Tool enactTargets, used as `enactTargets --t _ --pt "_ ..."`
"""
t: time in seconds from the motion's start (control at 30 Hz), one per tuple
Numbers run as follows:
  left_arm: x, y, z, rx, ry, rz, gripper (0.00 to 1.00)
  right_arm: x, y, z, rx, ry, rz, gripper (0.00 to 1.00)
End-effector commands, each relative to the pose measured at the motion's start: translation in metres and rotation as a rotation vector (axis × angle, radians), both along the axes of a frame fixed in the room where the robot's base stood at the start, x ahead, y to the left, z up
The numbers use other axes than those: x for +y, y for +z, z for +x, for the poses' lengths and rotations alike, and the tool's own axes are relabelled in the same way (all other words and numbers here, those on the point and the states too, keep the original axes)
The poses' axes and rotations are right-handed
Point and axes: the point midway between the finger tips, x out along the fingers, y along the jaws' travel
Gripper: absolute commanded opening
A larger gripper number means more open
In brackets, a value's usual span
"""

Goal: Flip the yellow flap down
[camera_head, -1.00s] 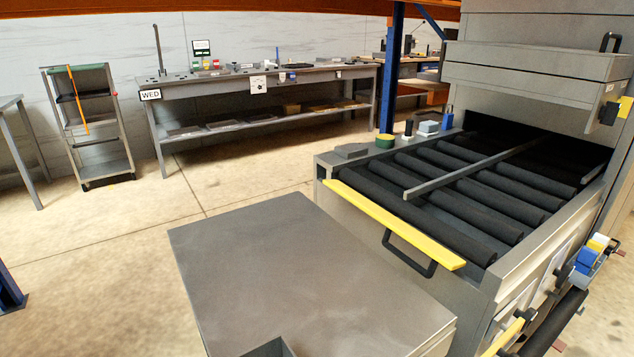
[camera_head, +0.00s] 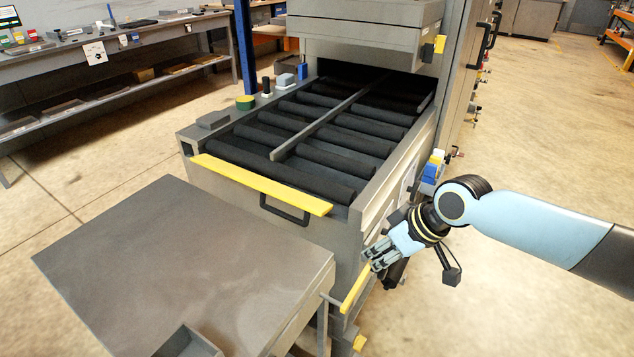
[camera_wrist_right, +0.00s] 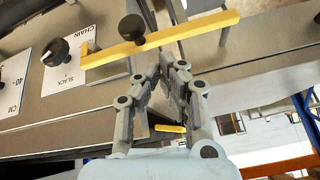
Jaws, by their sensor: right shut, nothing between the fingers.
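A yellow flap (camera_head: 262,185) lies as a long strip along the front edge of the roller bed, above a black handle. It looks roughly level. My right gripper (camera_head: 372,259) is shut and empty, to the right of the flap and lower, beside the machine's right side. A second yellow bar (camera_head: 355,289) is just below its fingertips. In the right wrist view a yellow bar (camera_wrist_right: 190,38) with a black knob lies past the fingertips of my right gripper (camera_wrist_right: 172,66). I cannot tell whether they touch. My left gripper is not in view.
The roller bed (camera_head: 385,185) sits under a grey hood. A grey table (camera_head: 180,260) stands before it at the left. Knobs and labels (camera_wrist_right: 62,52) line the panel in the right wrist view. Open floor (camera_head: 540,290) lies at the right.

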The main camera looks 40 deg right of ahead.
Motion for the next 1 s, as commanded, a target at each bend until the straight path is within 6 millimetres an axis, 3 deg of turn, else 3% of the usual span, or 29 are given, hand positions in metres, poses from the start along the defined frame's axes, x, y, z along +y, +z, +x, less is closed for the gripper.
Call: enactTargets --t 0.03,0.2,0.3,0.4,0.5,0.67,1.0 --pt "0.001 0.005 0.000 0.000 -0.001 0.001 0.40 -0.008 0.032 0.020 -0.042 0.024 0.023 0.00" --pt "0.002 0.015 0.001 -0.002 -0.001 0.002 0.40 -0.017 0.126 0.067 -0.156 0.108 0.130 0.00" --pt "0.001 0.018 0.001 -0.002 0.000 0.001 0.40 -0.017 0.167 0.081 -0.198 0.145 0.177 0.00" --pt "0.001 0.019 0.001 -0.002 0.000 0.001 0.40 -0.016 0.185 0.087 -0.218 0.163 0.203 0.00" --pt "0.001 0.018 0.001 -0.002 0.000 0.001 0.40 -0.013 0.186 0.091 -0.224 0.166 0.213 0.00" --pt "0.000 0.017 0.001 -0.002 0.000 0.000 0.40 -0.001 0.171 0.104 -0.224 0.163 0.219 0.00" --pt "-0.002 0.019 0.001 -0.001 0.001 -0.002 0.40 0.032 0.122 0.146 -0.222 0.163 0.217 0.00"
